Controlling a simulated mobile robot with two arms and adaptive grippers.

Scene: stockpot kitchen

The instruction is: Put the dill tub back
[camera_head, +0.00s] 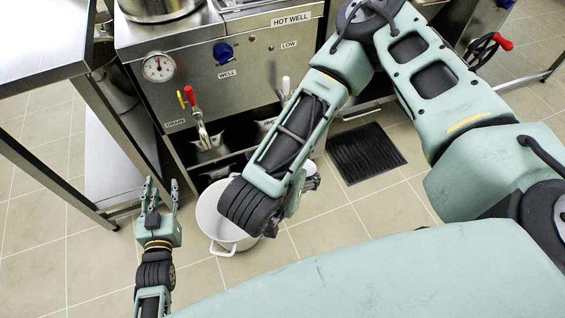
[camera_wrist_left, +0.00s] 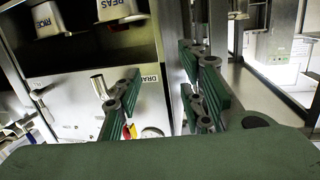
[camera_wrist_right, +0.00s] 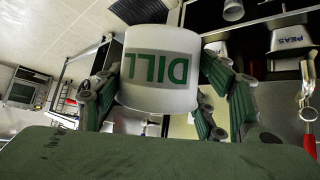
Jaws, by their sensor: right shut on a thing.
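The dill tub (camera_wrist_right: 160,68) is a white round tub with green DILL lettering, which appears upside down in the right wrist view. My right gripper (camera_wrist_right: 160,92) is shut on it, with a finger on each side of its wall. My left gripper (camera_head: 158,190) is open and empty at the lower left, fingers pointing up the picture. The left wrist view also shows its fingers (camera_wrist_left: 162,95) spread with nothing between them.
A white pot (camera_head: 224,232) with side handles stands low, partly under my right forearm. The steel hot well unit (camera_head: 235,75) has taps and an open shelf bay. Labelled containers, one marked PEAS (camera_wrist_left: 118,12), sit there. A steel table (camera_head: 45,45) stands left; a black mat (camera_head: 365,153) lies on the floor.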

